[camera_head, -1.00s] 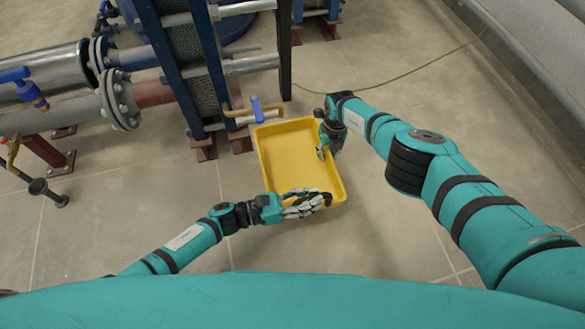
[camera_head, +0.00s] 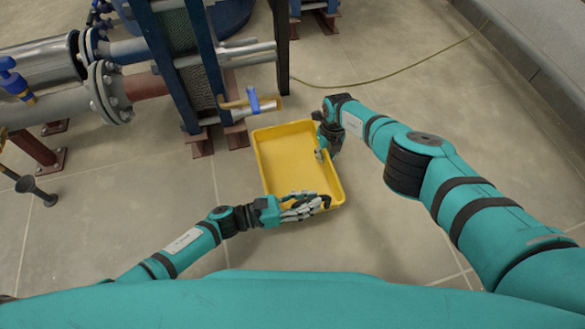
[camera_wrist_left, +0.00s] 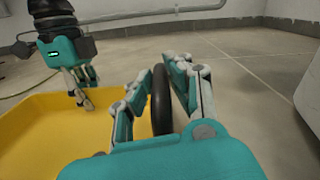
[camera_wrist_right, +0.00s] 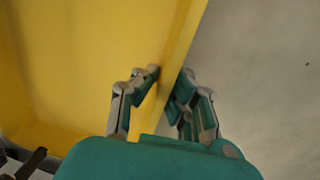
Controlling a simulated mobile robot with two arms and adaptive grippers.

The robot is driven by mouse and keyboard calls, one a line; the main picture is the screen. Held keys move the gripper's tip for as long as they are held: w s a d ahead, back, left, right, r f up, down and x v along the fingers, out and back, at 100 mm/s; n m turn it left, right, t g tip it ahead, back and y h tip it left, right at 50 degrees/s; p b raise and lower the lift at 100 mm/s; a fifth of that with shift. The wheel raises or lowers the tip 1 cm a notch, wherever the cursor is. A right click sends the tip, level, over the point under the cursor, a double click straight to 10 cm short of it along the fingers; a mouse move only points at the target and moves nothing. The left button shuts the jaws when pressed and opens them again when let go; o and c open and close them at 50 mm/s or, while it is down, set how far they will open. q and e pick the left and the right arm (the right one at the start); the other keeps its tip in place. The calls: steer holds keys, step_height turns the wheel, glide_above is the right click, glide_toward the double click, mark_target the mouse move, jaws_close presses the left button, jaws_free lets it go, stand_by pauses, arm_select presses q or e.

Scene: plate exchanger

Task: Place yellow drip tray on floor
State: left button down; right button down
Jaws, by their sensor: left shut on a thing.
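The yellow drip tray (camera_head: 295,165) appears empty and lies between my two arms in the head view. My left gripper (camera_head: 318,202) is at its near edge, shut, with a dark curved part (camera_wrist_left: 161,98) between its fingers in the left wrist view; I cannot tell if that part belongs to the tray. My right gripper (camera_head: 320,150) is at the tray's right side. In the right wrist view its fingers (camera_wrist_right: 167,82) straddle the side wall of the tray (camera_wrist_right: 180,45) and look closed on it. The gap between tray and floor cannot be judged.
The blue-framed plate exchanger (camera_head: 190,70) stands at upper left with flanged pipes (camera_head: 105,90). A small blue-handled valve (camera_head: 252,100) sticks out near the tray's far left corner. A thin cable (camera_head: 400,75) lies on the floor.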

arm_select(q)
steer(key=c, duration=1.6)
jaws_free()
steer(key=shift+s+d+f, duration=0.15)
steer(key=shift+s, duration=0.05)
arm_select(e)
steer(key=c, duration=1.9)
jaws_free()
steer(key=shift+w+d+f, duration=0.1)
steer(key=shift+w, duration=0.1)
arm_select(q)
steer(key=o, duration=0.4)
steer(key=shift+w, duration=0.1)
steer(key=shift+c, duration=0.2)
arm_select(e)
steer(key=o, duration=0.4)
steer(key=shift+s, duration=0.1)
arm_select(q)
steer(key=shift+a, duration=0.35)
arm_select(e)
steer(key=shift+r, duration=0.85)
arm_select(q)
steer(key=v, duration=1.1)
steer(key=shift+a, duration=0.2)
arm_select(e)
steer(key=r, duration=1)
steer(key=shift+d+r, duration=0.1)
steer(key=shift+d, duration=0.25)
